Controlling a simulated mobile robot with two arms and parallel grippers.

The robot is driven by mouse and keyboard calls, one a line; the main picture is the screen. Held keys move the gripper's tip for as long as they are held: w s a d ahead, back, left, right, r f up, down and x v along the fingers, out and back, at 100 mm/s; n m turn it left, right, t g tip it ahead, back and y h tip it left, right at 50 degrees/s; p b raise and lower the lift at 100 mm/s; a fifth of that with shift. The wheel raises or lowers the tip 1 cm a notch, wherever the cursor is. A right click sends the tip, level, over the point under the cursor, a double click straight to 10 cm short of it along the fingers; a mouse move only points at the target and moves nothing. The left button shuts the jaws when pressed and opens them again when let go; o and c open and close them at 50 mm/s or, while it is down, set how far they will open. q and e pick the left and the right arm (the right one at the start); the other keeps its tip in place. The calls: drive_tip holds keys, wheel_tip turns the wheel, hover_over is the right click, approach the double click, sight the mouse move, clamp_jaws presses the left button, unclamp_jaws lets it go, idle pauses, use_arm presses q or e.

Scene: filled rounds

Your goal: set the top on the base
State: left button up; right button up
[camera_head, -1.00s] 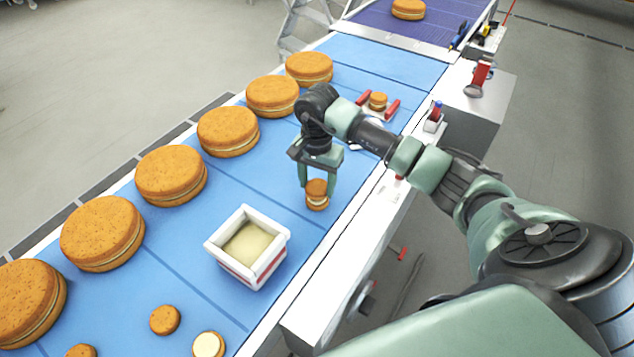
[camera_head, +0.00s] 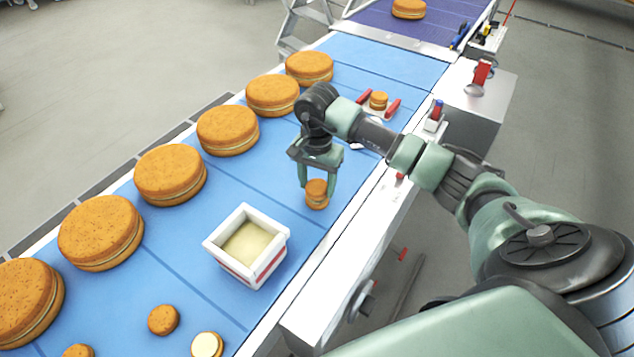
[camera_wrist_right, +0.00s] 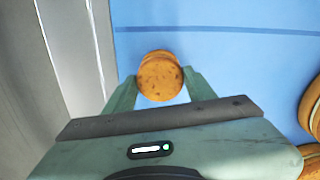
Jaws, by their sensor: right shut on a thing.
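My right gripper (camera_head: 318,188) points down over the blue belt, its two fingers shut on a small orange-brown top (camera_head: 317,187). Directly under the top is a base (camera_head: 317,204) with a pale filling, standing on the belt. The top looks level and lined up over the base; whether they touch fully is hard to tell. In the right wrist view the speckled top (camera_wrist_right: 160,79) sits between the fingertips, and the round's side shows just beyond it. The base is largely hidden there. My left gripper is not in view.
A white box of cream (camera_head: 275,270) stands on the belt (camera_head: 200,275) nearby. Small loose rounds lie at the near end, one a cream-faced base (camera_head: 207,345). Large filled rounds (camera_head: 228,130) line the left edge. A small filled round (camera_head: 379,100) sits between red guides (camera_head: 393,109).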

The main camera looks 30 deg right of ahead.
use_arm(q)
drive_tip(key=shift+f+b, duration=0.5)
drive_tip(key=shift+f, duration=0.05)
use_arm(e)
drive_tip(key=shift+f, duration=0.55)
drive_tip(key=o, duration=1.4)
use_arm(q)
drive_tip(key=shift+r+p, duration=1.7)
use_arm(e)
drive_tip(key=shift+r, duration=3.5)
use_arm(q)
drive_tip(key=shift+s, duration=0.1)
